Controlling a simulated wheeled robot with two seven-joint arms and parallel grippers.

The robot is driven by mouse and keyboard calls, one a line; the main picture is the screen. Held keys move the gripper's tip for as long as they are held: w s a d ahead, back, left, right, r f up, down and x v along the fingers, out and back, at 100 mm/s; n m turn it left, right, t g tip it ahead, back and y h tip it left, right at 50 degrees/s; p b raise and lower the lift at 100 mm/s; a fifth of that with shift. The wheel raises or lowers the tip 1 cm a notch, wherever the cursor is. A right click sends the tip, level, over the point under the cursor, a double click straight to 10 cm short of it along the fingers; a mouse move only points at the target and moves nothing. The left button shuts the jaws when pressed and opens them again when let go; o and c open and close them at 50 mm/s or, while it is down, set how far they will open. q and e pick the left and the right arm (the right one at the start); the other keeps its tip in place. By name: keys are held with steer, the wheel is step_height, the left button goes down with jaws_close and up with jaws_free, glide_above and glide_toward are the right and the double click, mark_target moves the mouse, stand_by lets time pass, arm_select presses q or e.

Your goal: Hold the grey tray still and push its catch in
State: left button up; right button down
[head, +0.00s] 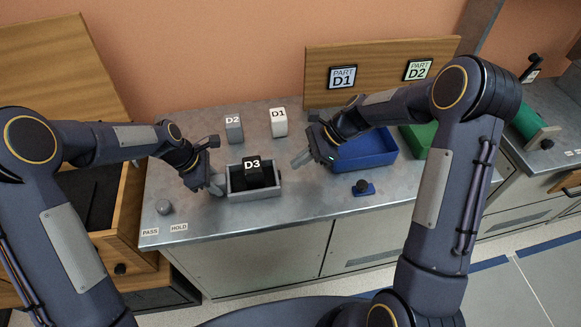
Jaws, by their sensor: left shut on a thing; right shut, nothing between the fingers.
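The grey tray (256,194) stands on the metal worktop, with a black block marked D3 (253,176) inside it. My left gripper (217,186) is at the tray's left end, shut on its left wall. My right gripper (301,159) is shut and empty, to the right of the tray and apart from it, above the worktop. I cannot make out the tray's catch at this size.
Blocks marked D2 (234,131) and D1 (279,124) stand behind the tray. A blue bin (366,153) and a green bin (420,138) are at right. A grey knob (163,207) is front left.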

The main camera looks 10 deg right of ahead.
arm_select(q)
steer(key=shift+w, duration=0.1)
steer(key=shift+a, duration=0.1)
arm_select(e)
steer(key=v, duration=0.5)
steer(key=shift+d+r, duration=0.1)
steer(key=shift+d, duration=0.2)
arm_select(q)
steer(key=o, duration=1.2)
steer(key=shift+r, duration=0.1)
steer(key=v, duration=1.2)
